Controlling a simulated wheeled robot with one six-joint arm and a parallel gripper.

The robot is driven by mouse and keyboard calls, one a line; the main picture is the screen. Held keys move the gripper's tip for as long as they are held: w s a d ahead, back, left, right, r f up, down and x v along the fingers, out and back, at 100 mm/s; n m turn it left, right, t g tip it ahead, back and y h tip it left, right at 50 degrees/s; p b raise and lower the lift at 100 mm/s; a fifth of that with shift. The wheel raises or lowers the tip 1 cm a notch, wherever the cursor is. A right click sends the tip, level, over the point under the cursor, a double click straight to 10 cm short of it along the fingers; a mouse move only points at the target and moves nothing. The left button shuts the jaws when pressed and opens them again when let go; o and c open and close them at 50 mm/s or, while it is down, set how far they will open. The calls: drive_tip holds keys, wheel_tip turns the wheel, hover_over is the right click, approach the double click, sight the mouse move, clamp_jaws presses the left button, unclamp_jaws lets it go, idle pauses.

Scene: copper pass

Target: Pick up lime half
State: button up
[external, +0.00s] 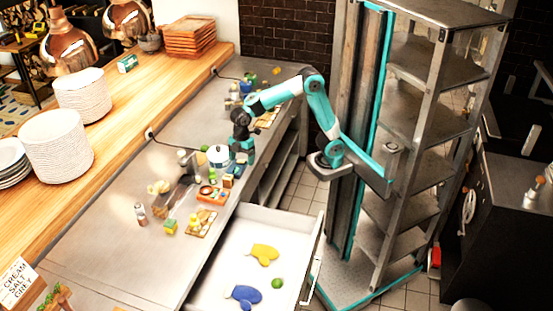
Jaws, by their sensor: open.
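My gripper (241,157) hangs low over the metal counter (120,245), beside a pale pot with a dark knob (217,155). Its jaws are open, but the fingertips are small and dark, and what lies between or under them is hidden. A small round green thing (277,283) lies in the open drawer, well apart from my gripper; it looks like a lime, but I cannot tell whether it is a half.
The open white drawer (225,245) holds a yellow mitt (264,254) and a blue mitt (243,295). Small items crowd the counter around my gripper, including an orange item (207,195) and a bottle (141,213). Plate stacks (56,147) stand on the wooden ledge. The counter's near left is bare.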

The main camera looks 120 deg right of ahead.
drive_tip(key=w+d+r+p, duration=0.1)
drive_tip(key=w+d+p, duration=0.15)
drive_tip(key=d, duration=0.45)
drive_tip(key=w+d+r+p, duration=0.15)
drive_tip(key=w+d, duration=0.25)
drive_tip(key=d, duration=0.4)
drive_tip(key=g+h+p, duration=0.1)
drive_tip(key=p, duration=0.2)
hover_over(204, 146)
drive_tip(key=shift+m, duration=0.4)
drive_tip(key=f, duration=0.8)
drive_tip(key=f+p, duration=0.1)
drive_tip(key=f, duration=0.3)
drive_tip(key=shift+s+a, duration=0.1)
drive_tip(key=shift+s, duration=0.25)
drive_tip(key=shift+w+d+f+p, duration=0.1)
drive_tip(key=shift+f+p, duration=0.4)
drive_tip(key=shift+f, duration=0.95)
drive_tip(key=shift+w+d+f+p, duration=0.1)
drive_tip(key=shift+f+p, duration=0.4)
drive_tip(key=shift+f, duration=0.9)
drive_tip(key=c, duration=0.7)
